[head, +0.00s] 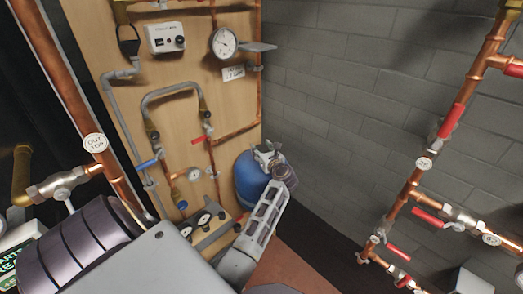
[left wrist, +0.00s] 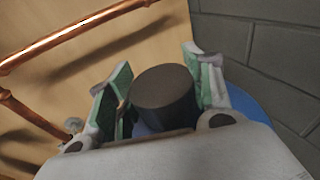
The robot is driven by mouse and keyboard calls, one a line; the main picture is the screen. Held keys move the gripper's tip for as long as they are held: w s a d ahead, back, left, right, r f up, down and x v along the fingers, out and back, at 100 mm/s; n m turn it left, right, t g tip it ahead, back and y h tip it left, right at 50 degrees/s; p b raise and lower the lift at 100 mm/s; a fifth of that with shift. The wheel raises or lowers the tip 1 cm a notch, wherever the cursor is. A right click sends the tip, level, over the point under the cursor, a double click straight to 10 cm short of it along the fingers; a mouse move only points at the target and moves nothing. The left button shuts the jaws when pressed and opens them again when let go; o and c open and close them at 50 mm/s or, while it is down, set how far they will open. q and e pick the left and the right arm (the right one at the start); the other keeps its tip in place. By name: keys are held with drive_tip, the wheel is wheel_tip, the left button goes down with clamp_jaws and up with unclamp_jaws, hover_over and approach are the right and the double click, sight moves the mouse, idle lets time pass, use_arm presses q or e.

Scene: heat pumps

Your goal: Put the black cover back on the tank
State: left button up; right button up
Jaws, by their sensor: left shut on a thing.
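The blue tank (head: 248,182) stands at the foot of the wooden panel, by the corner with the brick wall. My left gripper (head: 267,153) is over the tank's top and hides part of it. In the left wrist view, the black cover (left wrist: 165,92), a short dark cylinder, is between the green-padded fingers of my left gripper (left wrist: 160,75), which is shut on it. The blue tank (left wrist: 247,107) shows just behind and below the cover. I cannot tell whether the cover touches the tank. My right gripper is out of view.
The wooden panel (head: 185,50) left of the tank carries copper pipes, a round gauge (head: 224,42) and valves. Small gauges (head: 205,219) sit low by my left arm. The grey brick wall (head: 340,90) is behind. Copper pipes with red handles (head: 450,120) stand at right.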

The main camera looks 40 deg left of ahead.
use_arm(q)
drive_tip(key=shift+f, duration=0.2)
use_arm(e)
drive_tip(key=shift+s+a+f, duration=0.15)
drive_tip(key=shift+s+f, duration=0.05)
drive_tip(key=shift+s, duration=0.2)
use_arm(q)
drive_tip(key=o, duration=0.9)
drive_tip(key=shift+s+d, duration=0.1)
drive_tip(key=shift+d, duration=0.05)
